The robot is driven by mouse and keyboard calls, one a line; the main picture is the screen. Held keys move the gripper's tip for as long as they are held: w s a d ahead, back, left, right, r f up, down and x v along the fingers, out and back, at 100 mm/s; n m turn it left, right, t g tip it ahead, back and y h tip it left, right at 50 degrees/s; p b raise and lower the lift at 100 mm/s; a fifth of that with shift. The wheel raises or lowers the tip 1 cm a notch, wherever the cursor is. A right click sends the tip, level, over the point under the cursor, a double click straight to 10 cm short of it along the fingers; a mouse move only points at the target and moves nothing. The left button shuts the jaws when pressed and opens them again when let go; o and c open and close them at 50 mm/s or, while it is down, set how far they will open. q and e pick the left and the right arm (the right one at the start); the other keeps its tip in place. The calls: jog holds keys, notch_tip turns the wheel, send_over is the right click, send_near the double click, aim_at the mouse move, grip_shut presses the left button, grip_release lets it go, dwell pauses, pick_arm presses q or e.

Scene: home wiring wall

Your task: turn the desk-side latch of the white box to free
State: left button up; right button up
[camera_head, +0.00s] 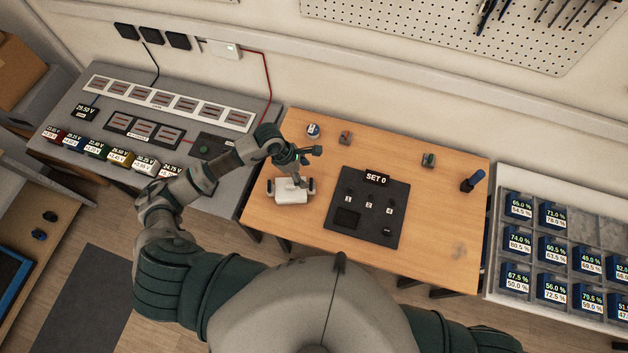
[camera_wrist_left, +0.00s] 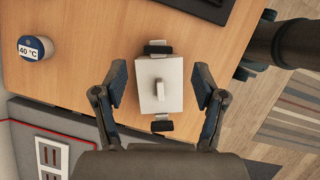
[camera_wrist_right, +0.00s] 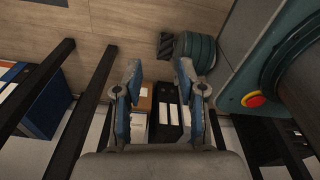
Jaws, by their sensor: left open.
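The white box (camera_head: 291,196) lies on the wooden desk's left part. It has a black latch at its left end (camera_head: 269,188) and another at its right end (camera_head: 311,187).
A black panel marked SET 0 (camera_head: 350,190) lies right of the box. Black bars (camera_wrist_right: 90,95) flank my right gripper.

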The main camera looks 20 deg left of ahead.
aim_at(311, 183)
pick_arm(q)
jog(key=f, duration=0.5)
jog(key=d+f, duration=0.1)
jog(key=f, duration=0.1)
jog(key=shift+w+f, duration=0.35)
jog(key=shift+f, duration=0.05)
jog(key=shift+d, duration=0.85)
jog(key=shift+c, duration=0.8)
jog(key=c, duration=0.4)
jog(key=shift+a, duration=0.3)
jog(key=c, duration=0.4)
jog(key=shift+a+f, duration=0.1)
jog(key=shift+a, duration=0.2)
jog(key=shift+c, duration=0.9)
jog(key=shift+a+n, duration=0.3)
jog(key=shift+s+d, duration=0.1)
jog(key=shift+d, duration=0.35)
jog(key=o, duration=1)
jog(key=shift+d, duration=0.15)
jog(key=shift+o, duration=0.7)
jog(key=shift+a+r, duration=0.3)
jog(key=shift+a, duration=0.05)
jog(key=v, duration=1.1)
jog(key=shift+d, duration=0.15)
pick_arm(e)
jog(key=shift+a+r, duration=0.45)
jog(key=shift+r, duration=0.05)
